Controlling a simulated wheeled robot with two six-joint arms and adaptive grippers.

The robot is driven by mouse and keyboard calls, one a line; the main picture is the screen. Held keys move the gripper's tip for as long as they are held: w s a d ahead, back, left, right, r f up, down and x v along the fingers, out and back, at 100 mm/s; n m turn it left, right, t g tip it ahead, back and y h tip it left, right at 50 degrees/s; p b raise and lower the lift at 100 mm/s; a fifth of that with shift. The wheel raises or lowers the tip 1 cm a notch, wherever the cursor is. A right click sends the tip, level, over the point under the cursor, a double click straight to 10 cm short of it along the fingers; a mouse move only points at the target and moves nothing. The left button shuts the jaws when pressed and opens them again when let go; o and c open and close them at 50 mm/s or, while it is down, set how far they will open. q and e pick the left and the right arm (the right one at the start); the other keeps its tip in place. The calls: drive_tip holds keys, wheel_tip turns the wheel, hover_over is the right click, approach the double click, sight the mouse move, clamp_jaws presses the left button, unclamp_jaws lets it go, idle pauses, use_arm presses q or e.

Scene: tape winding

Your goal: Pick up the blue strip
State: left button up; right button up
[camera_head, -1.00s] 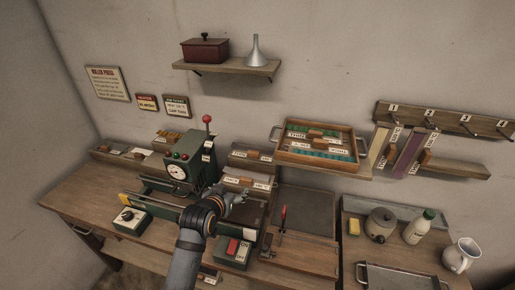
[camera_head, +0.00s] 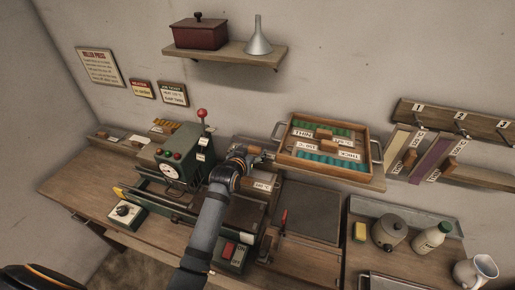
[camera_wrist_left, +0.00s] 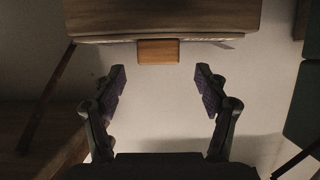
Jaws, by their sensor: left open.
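My left gripper (camera_head: 254,153) is at the far end of my arm, behind the press, close to a labelled wooden holder (camera_head: 260,185) at the back of the bench. In the left wrist view the gripper (camera_wrist_left: 160,82) is open and empty, with dark pads on both fingers. A small orange-brown wooden block (camera_wrist_left: 158,51) lies ahead, roughly centred between the fingers and beyond their tips, in front of a wooden board (camera_wrist_left: 160,18). A thin greyish edge shows beside the block. I cannot make out a blue strip for certain. My right gripper is not in view.
The green press (camera_head: 176,166) with its red-knobbed lever stands left of my arm. A wooden tray (camera_head: 366,150) with teal and green pieces sits at right.

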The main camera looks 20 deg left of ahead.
sight(254, 149)
use_arm(q)
drive_tip(key=shift+p+x, duration=0.65)
drive_tip(key=shift+x, duration=1.4)
drive_tip(key=shift+w+f, duration=0.1)
drive_tip(key=shift+f, duration=0.2)
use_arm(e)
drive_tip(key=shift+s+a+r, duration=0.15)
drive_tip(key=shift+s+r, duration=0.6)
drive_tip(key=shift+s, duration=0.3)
use_arm(q)
drive_tip(key=shift+r, duration=0.1)
drive_tip(key=c, duration=1.3)
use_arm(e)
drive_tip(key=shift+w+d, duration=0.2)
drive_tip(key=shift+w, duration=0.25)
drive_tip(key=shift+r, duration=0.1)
